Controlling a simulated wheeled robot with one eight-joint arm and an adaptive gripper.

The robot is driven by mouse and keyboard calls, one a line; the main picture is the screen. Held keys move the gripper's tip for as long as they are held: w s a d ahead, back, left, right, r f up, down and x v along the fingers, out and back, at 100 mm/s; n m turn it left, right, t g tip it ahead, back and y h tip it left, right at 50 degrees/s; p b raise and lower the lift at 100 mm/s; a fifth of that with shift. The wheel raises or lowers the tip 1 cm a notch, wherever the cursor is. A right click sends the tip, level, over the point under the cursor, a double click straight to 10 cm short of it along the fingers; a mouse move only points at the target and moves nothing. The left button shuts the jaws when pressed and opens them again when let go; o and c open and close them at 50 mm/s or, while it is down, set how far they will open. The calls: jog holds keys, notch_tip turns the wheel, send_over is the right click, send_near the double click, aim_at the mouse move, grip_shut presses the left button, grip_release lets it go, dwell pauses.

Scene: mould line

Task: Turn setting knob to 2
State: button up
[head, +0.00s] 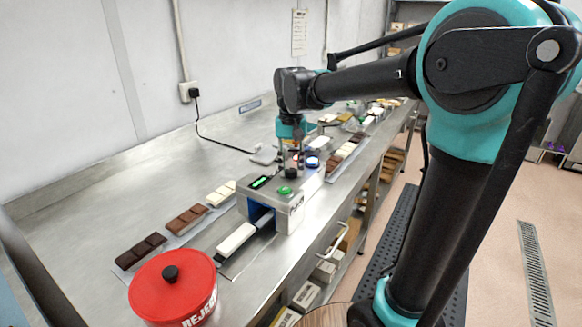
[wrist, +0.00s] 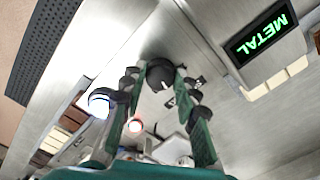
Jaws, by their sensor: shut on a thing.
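The black setting knob (wrist: 161,75) sits on the top panel of a grey metal detector (head: 290,215). My gripper (wrist: 160,80) points down with its two green-and-black fingers on either side of the knob, shut on it. In the head view my gripper (head: 291,170) is over the top of the detector, and the knob (head: 291,173) shows between its fingertips. A white mark is on the knob. The numbers around it are mostly hidden or too small to read. The display (wrist: 262,34) reads METAL in green.
A green button (head: 285,190) is at the detector's front edge, and a lit blue-white button (wrist: 101,102) is beside the fingers. Chocolate bars (head: 187,219) lie along the steel bench. A red reject tub (head: 172,287) stands at the near end.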

aim_at(291, 170)
jog(key=shift+n, duration=1.1)
jog(key=o, duration=1.2)
jog(key=shift+c, duration=0.2)
notch_tip(291, 170, up, 12)
